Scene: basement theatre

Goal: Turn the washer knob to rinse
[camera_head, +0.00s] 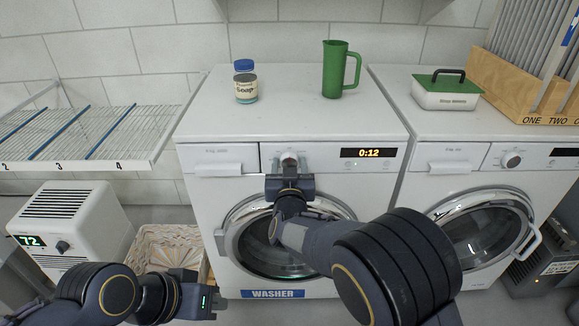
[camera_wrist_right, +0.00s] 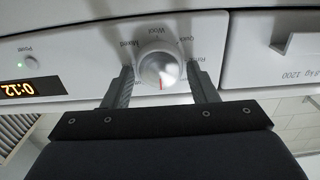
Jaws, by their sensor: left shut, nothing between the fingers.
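The washer (camera_head: 190,150) is the left white machine, with a blue WASHER label at its foot. Its round knob (camera_head: 289,160) is on the front panel, left of the display reading 0:12; it also shows in the right wrist view (camera_wrist_right: 160,68). That view is upside down, and the knob's red mark points to the picture's bottom. Labels including Mixed, Wool and Quick ring it; I cannot read rinse clearly. My right gripper (camera_head: 289,172) has one finger on each side of the knob, with slight gaps visible. My left gripper (camera_head: 212,303) is shut and empty, low, left of the washer door.
A soap jar (camera_head: 245,86) and a green pitcher (camera_head: 335,70) stand on the washer. A second machine (camera_head: 400,90) is to the right, with a green-lidded box (camera_head: 446,92) on top. A wicker basket (camera_head: 160,245) and a white heater-like unit (camera_head: 70,220) are at left.

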